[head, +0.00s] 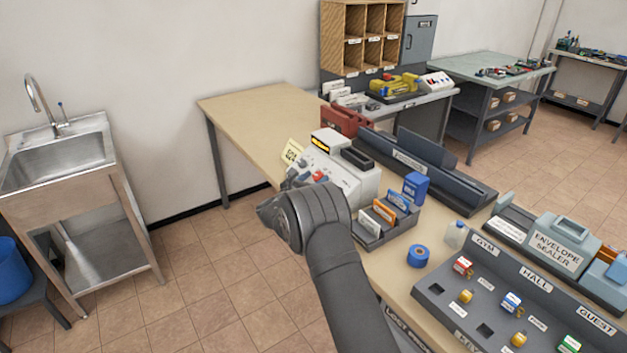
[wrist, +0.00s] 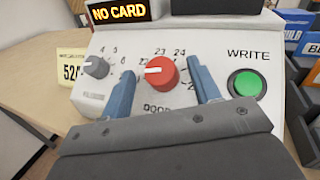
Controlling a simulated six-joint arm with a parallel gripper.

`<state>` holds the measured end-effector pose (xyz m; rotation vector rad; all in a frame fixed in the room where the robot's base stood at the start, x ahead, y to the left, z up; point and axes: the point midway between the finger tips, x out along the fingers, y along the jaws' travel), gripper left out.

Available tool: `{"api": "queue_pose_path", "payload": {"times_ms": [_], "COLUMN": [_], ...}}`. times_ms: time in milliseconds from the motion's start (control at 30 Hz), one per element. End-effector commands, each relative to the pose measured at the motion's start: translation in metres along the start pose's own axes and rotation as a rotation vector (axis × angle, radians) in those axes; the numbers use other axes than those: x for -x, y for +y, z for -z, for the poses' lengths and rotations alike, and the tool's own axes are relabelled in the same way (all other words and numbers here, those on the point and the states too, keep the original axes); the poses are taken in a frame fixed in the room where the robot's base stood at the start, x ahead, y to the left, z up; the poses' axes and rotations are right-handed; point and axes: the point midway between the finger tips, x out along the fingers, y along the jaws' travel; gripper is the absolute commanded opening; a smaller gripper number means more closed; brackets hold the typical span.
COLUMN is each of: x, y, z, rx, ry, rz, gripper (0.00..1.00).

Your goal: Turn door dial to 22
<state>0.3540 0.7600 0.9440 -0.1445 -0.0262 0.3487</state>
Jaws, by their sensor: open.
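The card writer (head: 345,170) is a pale console on the table; its display (wrist: 118,12) reads NO CARD. In the wrist view its red door dial (wrist: 161,74) has a white pointer mark facing left. Numbers 23 and 24 show above the dial and a partly covered 22 at its upper left; the exact pointer reading is unclear. My gripper (wrist: 163,71) is open, with one blue finger on each side of the red dial. I cannot tell if they touch it. The DOOR label below is partly hidden by my gripper.
A grey dial (wrist: 96,67) sits left of the red one, and a green WRITE button (wrist: 245,83) right of it. A yellow note (head: 292,152) stands beside the console. A card holder (head: 385,218) and blue tape roll (head: 419,256) are nearby. The table's far left is clear.

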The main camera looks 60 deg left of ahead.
Motion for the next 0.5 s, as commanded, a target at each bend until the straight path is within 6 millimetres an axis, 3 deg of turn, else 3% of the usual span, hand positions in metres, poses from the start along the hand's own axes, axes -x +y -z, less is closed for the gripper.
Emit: {"api": "queue_pose_path", "payload": {"times_ms": [100,333,500], "x": [0.0002,0.0004,0.0005], "y": [0.0,0.0,0.0005], "z": [0.0001,0.0001,0.0], "rx": [0.0,0.0,-0.002], "ry": [0.0,0.0,0.0], "rz": [0.0,0.0,0.003], "gripper": [0.56,0.12,0.12]}}
